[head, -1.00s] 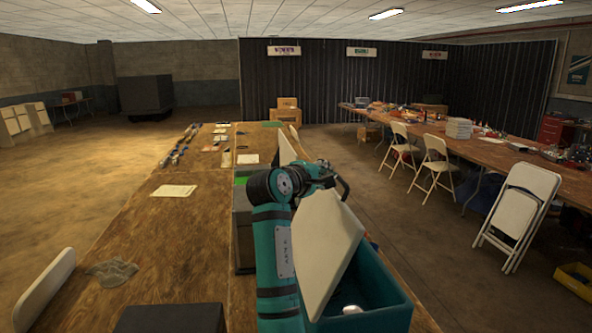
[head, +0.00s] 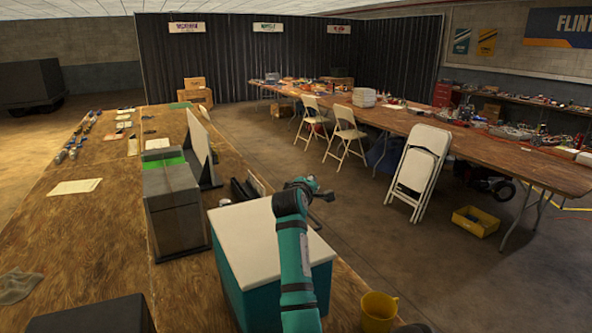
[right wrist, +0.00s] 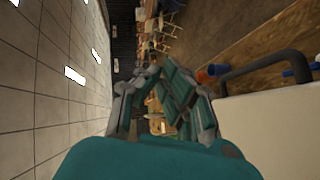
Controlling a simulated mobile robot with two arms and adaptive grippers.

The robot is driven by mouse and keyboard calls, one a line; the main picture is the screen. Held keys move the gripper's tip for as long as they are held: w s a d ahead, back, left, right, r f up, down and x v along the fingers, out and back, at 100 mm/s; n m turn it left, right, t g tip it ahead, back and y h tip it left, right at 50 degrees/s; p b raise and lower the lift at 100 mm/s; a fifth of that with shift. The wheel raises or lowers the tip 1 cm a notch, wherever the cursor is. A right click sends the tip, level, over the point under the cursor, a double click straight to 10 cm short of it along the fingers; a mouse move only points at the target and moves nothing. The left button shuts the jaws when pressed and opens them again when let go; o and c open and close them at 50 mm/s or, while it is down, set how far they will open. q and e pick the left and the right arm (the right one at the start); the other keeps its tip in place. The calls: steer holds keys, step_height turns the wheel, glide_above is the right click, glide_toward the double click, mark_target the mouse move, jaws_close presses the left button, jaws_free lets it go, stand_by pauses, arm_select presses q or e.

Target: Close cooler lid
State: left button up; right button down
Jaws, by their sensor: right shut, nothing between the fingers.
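The teal cooler (head: 245,300) stands on the wooden table near its right edge. Its white lid (head: 250,240) lies flat over the top, and no gap shows from here. My right arm crosses in front of the lid's right side. My right gripper (head: 316,190) is shut and empty, beyond the lid's far right corner. In the right wrist view the gripper (right wrist: 160,90) points away from the lid (right wrist: 275,125), which is beside it, with a dark handle (right wrist: 268,64) at the far side. My left gripper is not in view.
A grey box (head: 173,205) stands left of the cooler, with an upright white panel (head: 200,145) behind it. A yellow mug (head: 378,310) is close at the cooler's right. A folding chair (head: 418,170) and yellow bin (head: 475,220) are on the floor.

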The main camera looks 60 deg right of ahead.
step_height(320, 180, down, 10)
steer(key=s+d+m+y, duration=0.1)
steer(key=d+y, duration=0.1)
steer(key=shift+s+d+r+m, duration=0.15)
steer(key=shift+s+d+m, duration=0.05)
steer(key=shift+s+m, duration=0.1)
steer(key=s+a+r+p, duration=0.1)
steer(key=s+a+r, duration=0.1)
steer(key=s+r, duration=0.5)
step_height(320, 180, up, 4)
stand_by(0.6)
